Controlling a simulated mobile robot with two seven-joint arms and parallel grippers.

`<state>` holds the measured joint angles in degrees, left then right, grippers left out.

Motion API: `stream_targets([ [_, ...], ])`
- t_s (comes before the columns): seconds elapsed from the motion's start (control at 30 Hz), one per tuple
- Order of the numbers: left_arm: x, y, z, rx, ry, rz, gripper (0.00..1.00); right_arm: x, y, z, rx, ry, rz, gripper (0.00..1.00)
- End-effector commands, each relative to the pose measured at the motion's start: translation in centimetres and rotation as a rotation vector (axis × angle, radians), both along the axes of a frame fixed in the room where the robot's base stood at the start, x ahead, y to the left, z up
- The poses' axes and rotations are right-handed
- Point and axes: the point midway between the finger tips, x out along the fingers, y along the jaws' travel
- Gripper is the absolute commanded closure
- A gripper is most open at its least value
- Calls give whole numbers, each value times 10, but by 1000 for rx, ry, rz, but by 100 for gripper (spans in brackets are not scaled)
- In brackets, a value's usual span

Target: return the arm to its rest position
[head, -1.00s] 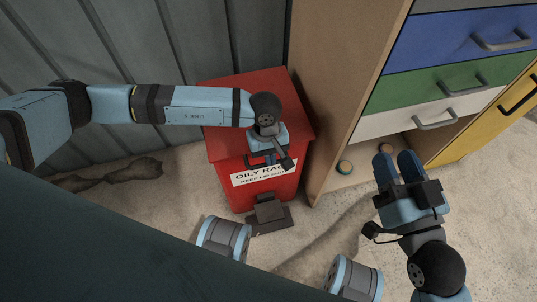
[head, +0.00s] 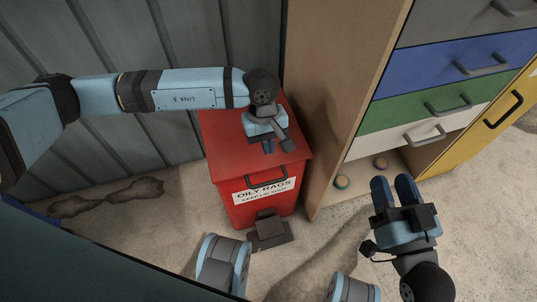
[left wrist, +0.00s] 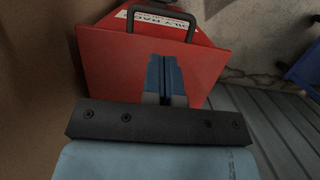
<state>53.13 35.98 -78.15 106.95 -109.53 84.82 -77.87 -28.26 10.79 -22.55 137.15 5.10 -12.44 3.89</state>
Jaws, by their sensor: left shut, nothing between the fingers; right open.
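My left arm reaches in from the left in the head view. My left gripper (head: 268,147) is above the lid of a red bin marked "OILY RAGS" (head: 222,152), its fingers shut and empty. In the left wrist view the shut blue fingers (left wrist: 165,75) show in front of the red lid (left wrist: 110,75), with the bin's dark handle (left wrist: 165,15) beyond them. I cannot tell how far the fingertips are above the lid. My right gripper (head: 393,186) is at the lower right of the head view, open and empty, in front of the cabinet.
A wooden cabinet (head: 335,60) with grey, blue, green and white drawers (head: 430,105) stands right of the bin. A yellow door (head: 485,120) is further right. A black pedal (head: 270,235) juts from the bin's foot. A dark stain marks the sandy floor.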

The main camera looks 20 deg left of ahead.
Motion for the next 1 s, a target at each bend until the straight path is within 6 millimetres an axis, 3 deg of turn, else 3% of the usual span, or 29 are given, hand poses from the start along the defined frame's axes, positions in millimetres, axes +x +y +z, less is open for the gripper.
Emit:
stream_targets([
  [0.13, 1, 1, 10, 0, 1, 0, 100, 1, -2, -4, -15, 20, -5, 57],
  [0.43, -6, -7, 10, -31, 23, 12, 100, 0, -2, -5, -15, 23, -6, 57],
  [0.53, -30, -34, 11, -140, 107, 63, 100, 0, -2, -5, -15, 23, -6, 57],
  [0.63, -72, -79, 23, -336, 288, 177, 100, 1, -2, -5, -15, 22, -6, 57],
  [0.7, -105, -115, 44, -502, 479, 301, 100, 1, -2, -5, -15, 22, -6, 57],
  [0.8, -139, -152, 90, -709, 799, 502, 100, 1, -2, -5, -15, 22, -6, 57],
  [0.9, -152, -170, 139, -863, 1153, 711, 100, 1, -2, -5, -16, 22, -6, 57],
  [1.0, -149, -169, 182, -964, 1541, 916, 100, 1, -2, -5, -16, 22, -6, 57],
])
